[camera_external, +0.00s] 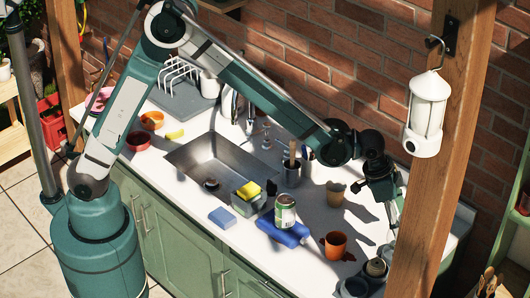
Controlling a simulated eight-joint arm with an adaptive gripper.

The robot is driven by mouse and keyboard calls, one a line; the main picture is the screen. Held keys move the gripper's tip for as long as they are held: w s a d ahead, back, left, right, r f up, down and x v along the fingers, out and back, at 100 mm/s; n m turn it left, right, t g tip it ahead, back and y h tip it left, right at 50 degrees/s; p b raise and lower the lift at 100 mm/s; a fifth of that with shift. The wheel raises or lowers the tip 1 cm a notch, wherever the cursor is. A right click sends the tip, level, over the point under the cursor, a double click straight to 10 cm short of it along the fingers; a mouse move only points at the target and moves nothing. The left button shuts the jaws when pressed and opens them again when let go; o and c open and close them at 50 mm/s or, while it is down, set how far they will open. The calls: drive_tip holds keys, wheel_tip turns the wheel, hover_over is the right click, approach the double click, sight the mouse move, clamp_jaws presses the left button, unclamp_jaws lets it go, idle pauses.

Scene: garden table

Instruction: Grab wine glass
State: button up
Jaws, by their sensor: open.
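I cannot make out a wine glass anywhere in this view. My gripper (393,222) hangs above the right part of the white counter (312,213), pointing down close to the wooden post. It is open, and I see nothing held in it. A small round cup-like thing (375,267) stands on the counter below my gripper, near the post. The post hides part of the counter behind it.
An orange mug (334,245), a can (285,211) on a blue cloth (284,232), a tan cup (335,193) and a utensil holder (291,173) stand left of my gripper. The sink (205,150) lies farther left. A white lantern (427,115) hangs on the wooden post (447,130).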

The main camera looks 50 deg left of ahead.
drive_tip(key=shift+x, duration=2.05)
drive_tip(key=shift+a, duration=0.1)
drive_tip(key=c, duration=1.2)
drive_tip(key=shift+r, duration=0.15)
drive_tip(key=shift+c, duration=0.2)
wheel_tip(320, 180, up, 10)
